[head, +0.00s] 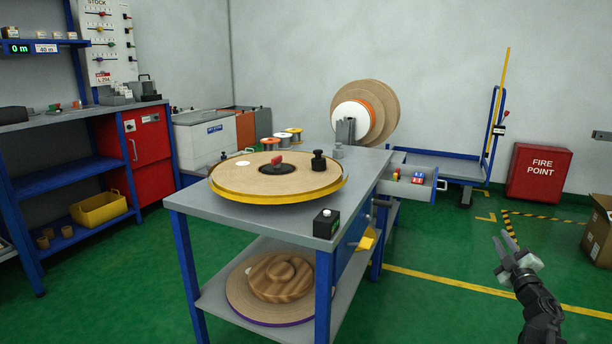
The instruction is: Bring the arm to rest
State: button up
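My gripper (501,238) is at the lower right, raised over the green floor at the end of my dark arm. Its two pale fingers point up and to the left, with a narrow gap between the tips. It looks open, and nothing shows between the fingers. It is apart from the workbench (192,206) and touches nothing that I can see.
A large tape reel (225,183) with a yellow rim lies on the bench, with a black box (326,223) near the corner. An open drawer (410,190) juts out right. A cardboard box (598,235) stands at the right edge. Floor around my gripper is clear.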

jog(key=w+a+f+m+g+h+p, duration=0.1)
jog(key=a+f+m+g+p, duration=0.4)
jog(key=a, duration=0.5)
jog(key=a+f+m+g+h+p, duration=0.1)
jog(key=a+f+m+g+p, duration=0.2)
jog(key=a+f+m+g, duration=0.55)
jog(key=s+a+f+n+g+y+p, duration=0.1)
jog(key=s+a+g+y, duration=0.1)
jog(key=s+a, duration=0.5)
jog(key=s+a+f+n+g+y+p, duration=0.1)
jog(key=s+a+g+y, duration=0.1)
jog(key=a, duration=0.8)
jog(key=s+a+f+n+g+y+p, duration=0.1)
jog(key=s+a+f+n+g+p, duration=0.1)
jog(key=s+a, duration=0.5)
notch_tip(320, 180, up, 38)
jog(key=w+a+p, duration=0.1)
jog(key=a+p, duration=0.1)
jog(key=p, duration=3.5)
jog(key=shift+a+y, duration=0.3)
jog(key=shift+a, duration=0.1)
jog(key=shift+w+g, duration=0.1)
jog(key=shift+g, duration=0.15)
